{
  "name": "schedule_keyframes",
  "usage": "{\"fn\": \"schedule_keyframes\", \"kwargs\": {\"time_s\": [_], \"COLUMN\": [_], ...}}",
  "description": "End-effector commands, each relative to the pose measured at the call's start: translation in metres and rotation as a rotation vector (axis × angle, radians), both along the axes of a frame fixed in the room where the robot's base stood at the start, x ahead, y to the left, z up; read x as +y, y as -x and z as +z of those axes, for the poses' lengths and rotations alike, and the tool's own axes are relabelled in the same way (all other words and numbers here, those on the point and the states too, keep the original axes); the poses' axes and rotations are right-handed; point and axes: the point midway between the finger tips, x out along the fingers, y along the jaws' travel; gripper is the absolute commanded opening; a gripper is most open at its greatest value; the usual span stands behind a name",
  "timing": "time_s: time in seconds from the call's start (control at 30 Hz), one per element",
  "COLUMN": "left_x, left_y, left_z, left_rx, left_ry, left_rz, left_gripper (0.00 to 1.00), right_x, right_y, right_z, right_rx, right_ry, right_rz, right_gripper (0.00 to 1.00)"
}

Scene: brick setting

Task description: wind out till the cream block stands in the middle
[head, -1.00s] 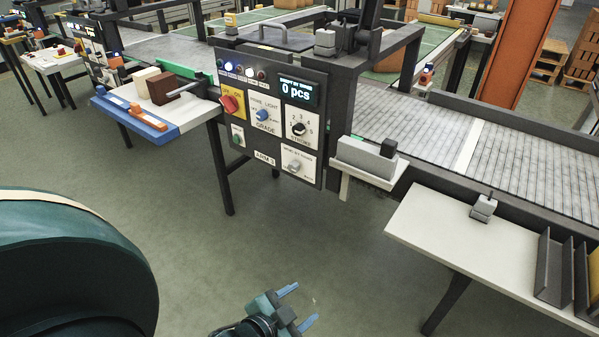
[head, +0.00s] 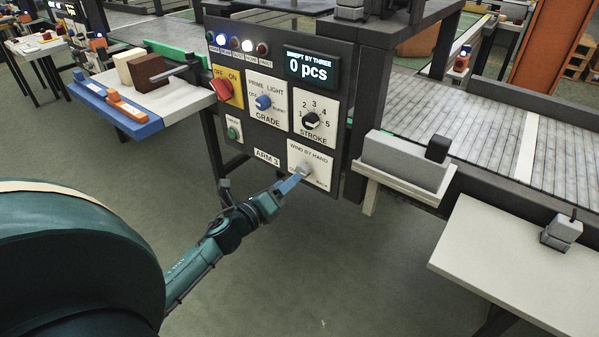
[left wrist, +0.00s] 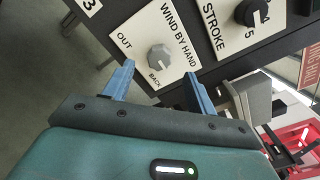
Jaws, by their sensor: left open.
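The cream block (head: 125,66) stands beside a brown block (head: 147,72) on the white shelf left of the panel, next to a grey rod (head: 180,72). The grey "WIND BY HAND" knob (head: 303,170) is low on the dark control panel. My left gripper (head: 291,181) is at the knob in the head view. In the left wrist view the open blue fingers (left wrist: 155,82) lie either side of and just short of the knob. My right gripper is not in view.
The panel also carries a red switch (head: 222,88), a GRADE knob (head: 263,102), a STROKE dial (head: 311,121), a green button (head: 233,133) and a display (head: 310,68) reading 0 pcs. A shelf (head: 380,173) with a grey box juts out right of the panel.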

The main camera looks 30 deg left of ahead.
Motion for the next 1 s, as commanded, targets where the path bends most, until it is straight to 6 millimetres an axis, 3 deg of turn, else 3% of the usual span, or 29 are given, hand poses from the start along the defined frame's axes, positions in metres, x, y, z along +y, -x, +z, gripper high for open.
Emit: {"fn": "schedule_keyframes", "kwargs": {"time_s": [0.2, 0.4, 0.77, 1.0], "left_x": [-0.003, -0.005, -0.005, -0.005], "left_y": [-0.041, -0.059, -0.062, -0.062], "left_z": [0.001, 0.000, 0.000, 0.000], "left_rx": [-0.001, 0.000, 0.001, 0.001], "left_ry": [0.001, 0.003, 0.003, 0.003], "left_rz": [0.000, 0.000, -0.001, -0.001], "left_gripper": [0.57, 0.57, 0.56, 0.36], "right_x": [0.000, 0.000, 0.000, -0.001], "right_y": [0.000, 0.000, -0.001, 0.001], "right_z": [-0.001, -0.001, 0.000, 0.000], "right_rx": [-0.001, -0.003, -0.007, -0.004], "right_ry": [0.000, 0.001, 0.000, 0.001], "right_rz": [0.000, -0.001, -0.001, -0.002], "right_gripper": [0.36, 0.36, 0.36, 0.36]}}
